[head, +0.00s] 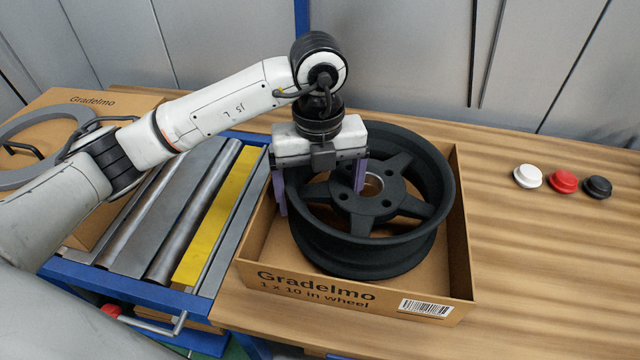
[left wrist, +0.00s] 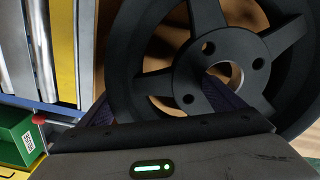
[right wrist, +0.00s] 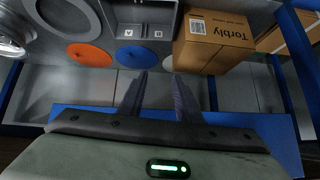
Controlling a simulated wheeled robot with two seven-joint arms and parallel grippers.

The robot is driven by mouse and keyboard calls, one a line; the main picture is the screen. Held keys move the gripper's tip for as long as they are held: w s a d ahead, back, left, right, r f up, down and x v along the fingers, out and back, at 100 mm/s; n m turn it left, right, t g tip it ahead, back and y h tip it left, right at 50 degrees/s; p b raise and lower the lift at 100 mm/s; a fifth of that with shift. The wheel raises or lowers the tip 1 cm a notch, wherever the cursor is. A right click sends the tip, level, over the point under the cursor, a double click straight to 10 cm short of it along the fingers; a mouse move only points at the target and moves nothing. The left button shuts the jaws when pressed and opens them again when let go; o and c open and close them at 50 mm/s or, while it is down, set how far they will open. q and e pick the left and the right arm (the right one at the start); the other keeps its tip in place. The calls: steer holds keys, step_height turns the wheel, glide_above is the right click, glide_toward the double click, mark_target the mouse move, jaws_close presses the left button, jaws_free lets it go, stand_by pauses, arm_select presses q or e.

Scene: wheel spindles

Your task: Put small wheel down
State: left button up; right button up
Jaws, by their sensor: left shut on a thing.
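The small wheel (head: 374,203) is black with several spokes and sits inside an open cardboard box (head: 262,243) labelled for a 10 in wheel. My left gripper (head: 320,188) comes down over the wheel's left rim, one finger outside it and one inside, shut on the rim. The wheel's hub and spokes fill much of the left wrist view (left wrist: 215,60). Whether the wheel rests fully on the box floor is hidden. My right gripper (right wrist: 158,95) shows only in its own wrist view, fingers apart and empty.
A roller conveyor (head: 190,200) with a yellow strip is left of the box. White (head: 527,177), red (head: 563,181) and black (head: 597,187) buttons sit on the table at right. The right wrist view shows a Torbly box (right wrist: 215,42), an orange disc (right wrist: 90,54) and a blue disc (right wrist: 138,55).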

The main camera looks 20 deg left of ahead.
arm_select(q)
steer(key=shift+w+f, duration=0.1)
steer(key=shift+f, duration=1.4)
steer(key=shift+f, duration=0.15)
steer(key=o, duration=1.9)
steer(key=shift+f, duration=0.1)
step_height(320, 180, up, 12)
steer(key=shift+r, duration=0.15)
